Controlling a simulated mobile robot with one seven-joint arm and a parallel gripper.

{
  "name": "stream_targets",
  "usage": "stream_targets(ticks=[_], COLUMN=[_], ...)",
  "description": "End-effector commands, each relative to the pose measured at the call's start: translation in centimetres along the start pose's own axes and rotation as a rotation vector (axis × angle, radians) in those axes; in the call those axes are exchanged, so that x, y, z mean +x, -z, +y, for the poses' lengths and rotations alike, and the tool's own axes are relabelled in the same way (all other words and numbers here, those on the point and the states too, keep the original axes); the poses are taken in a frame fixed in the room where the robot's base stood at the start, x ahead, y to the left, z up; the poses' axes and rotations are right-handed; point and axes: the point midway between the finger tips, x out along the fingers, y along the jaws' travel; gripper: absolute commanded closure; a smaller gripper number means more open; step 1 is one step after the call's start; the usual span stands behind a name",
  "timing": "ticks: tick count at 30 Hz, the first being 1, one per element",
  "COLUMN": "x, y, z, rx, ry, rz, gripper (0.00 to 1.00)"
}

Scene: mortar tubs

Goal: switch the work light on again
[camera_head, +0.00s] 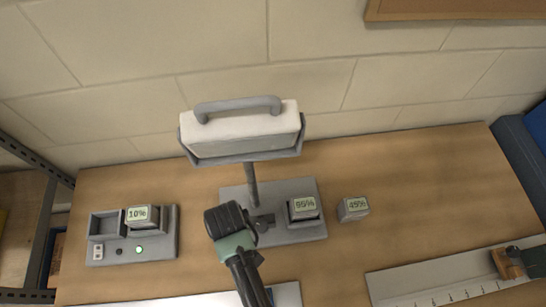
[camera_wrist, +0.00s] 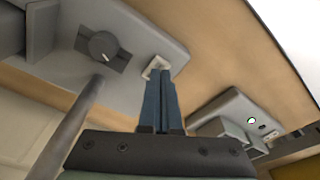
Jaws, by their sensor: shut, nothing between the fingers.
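The work light (camera_head: 245,130) stands at the back of the bench on a grey post and base plate (camera_head: 300,187); I see no clear glow from it. A battery block reading 95% (camera_head: 305,207) sits in the base's holder. A dark knob (camera_head: 263,221) is on the base and shows in the wrist view (camera_wrist: 102,46). My gripper (camera_head: 227,220) is over the base's left part, its fingertips hidden in the head view. In the wrist view my gripper (camera_wrist: 158,78) is shut and empty, its tips at a small pale switch-like piece (camera_wrist: 154,66); contact is unclear.
A battery reading 45% (camera_head: 353,209) stands on the bench right of the base. A charger (camera_head: 105,252) at left holds a battery reading 10% (camera_head: 142,217), with a green lamp lit. A ruled board (camera_head: 440,285) lies front right. Bench between is clear.

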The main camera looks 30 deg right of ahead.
Motion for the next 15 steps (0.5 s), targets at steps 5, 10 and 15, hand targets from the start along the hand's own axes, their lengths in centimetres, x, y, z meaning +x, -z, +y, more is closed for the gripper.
stream_targets(ticks=[5, 10, 15], x=[0.34, 0.59, 0.84], y=[-0.05, -0.08, -0.11], z=[0.00, 0.01, 0.01], rx=[0.000, 0.000, 0.000], ry=[0.000, 0.000, 0.000], rz=[0.000, 0.000, 0.000], gripper=[1.00, 1.00, 1.00])
